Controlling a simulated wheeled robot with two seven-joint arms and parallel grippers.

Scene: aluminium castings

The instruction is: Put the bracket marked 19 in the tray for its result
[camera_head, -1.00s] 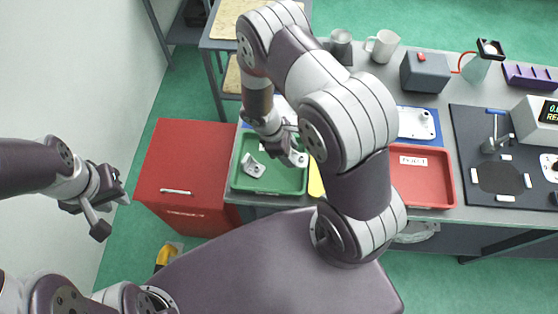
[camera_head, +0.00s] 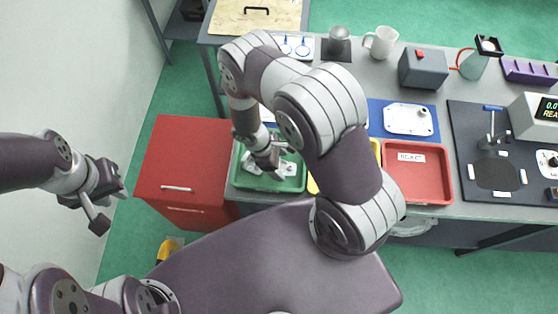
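The green tray (camera_head: 240,183) is on the bench at the left, partly behind my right arm. A pale grey bracket (camera_head: 250,165) lies in its left part. A second pale bracket (camera_head: 288,169) shows at its right, beside my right gripper. No number is readable on either. My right gripper (camera_head: 270,165) is low over the tray between them; its fingers are too small and covered to judge. A red tray (camera_head: 447,187) with a label like "REJECT" is right of my arm. A yellow tray (camera_head: 376,150) is mostly hidden behind it. My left gripper (camera_head: 92,212) is open and empty, far from the bench.
A blue mat with a pale casting (camera_head: 408,119) lies behind the red tray. A black mat with a gauge (camera_head: 493,140) is at right. A red cabinet (camera_head: 180,160) stands left.

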